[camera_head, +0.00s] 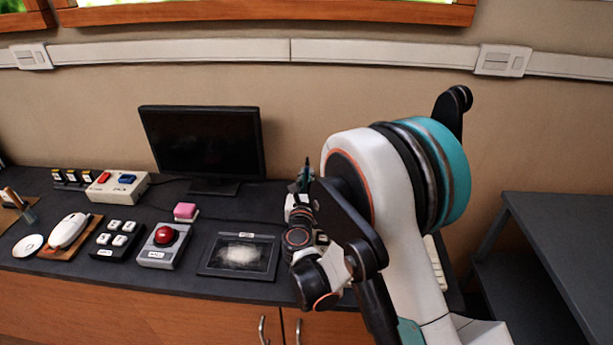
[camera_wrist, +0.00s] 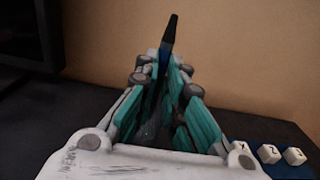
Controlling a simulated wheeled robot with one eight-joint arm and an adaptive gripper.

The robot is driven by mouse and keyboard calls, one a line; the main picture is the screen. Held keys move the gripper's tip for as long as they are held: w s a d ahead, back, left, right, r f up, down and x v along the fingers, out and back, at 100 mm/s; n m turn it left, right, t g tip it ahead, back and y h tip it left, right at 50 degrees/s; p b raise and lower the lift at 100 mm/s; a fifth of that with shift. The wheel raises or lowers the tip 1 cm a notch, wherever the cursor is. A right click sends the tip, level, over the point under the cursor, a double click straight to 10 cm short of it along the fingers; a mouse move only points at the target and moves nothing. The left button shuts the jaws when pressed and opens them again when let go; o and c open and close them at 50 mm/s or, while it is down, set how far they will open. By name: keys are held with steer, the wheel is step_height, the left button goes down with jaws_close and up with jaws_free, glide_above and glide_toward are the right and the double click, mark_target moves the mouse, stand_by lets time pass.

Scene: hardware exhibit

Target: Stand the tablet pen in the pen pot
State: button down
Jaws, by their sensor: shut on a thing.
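The tablet pen is the slim dark stick (camera_wrist: 171,32) in the wrist view. My gripper (camera_wrist: 165,72) is shut on it, and its dark end points up beyond the fingertips. Its lower part is hidden between the fingers. In the head view the pen (camera_head: 307,163) shows as a small dark tip above my gripper (camera_head: 303,183), in front of the wall and right of the monitor. I cannot make out the pen pot for certain in either view; my arm covers the right part of the counter.
The tablet (camera_head: 238,257) lies on the dark counter left of my arm. A monitor (camera_head: 204,140) stands behind. White keys (camera_wrist: 269,153) show lower right in the wrist view.

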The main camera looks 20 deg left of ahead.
steer(key=shift+f, duration=0.15)
steer(key=c, duration=1.6)
jaws_free()
step_height(320, 180, up, 10)
